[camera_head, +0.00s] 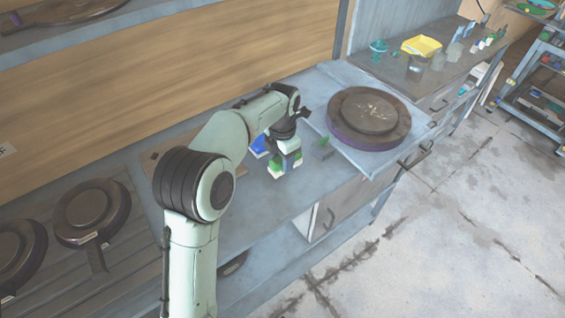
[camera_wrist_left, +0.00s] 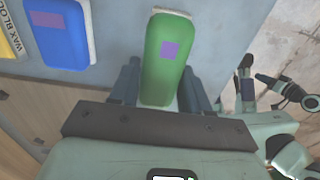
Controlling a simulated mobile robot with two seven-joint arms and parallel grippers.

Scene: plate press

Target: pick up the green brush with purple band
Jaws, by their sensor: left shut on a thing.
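The green brush (camera_wrist_left: 166,60) has a purple patch on its face and a pale edge at its far end. It is between the two dark fingers of my left gripper (camera_wrist_left: 163,92), which is shut on it. In the head view my left gripper (camera_head: 286,163) is low over the grey bench top, with green of the brush (camera_head: 276,169) showing beside the fingers. The gripper hides part of the brush there. I cannot tell whether the brush touches the bench.
A large round plate (camera_head: 368,117) sits on the grey press board (camera_head: 333,88). Two round pans are at left.

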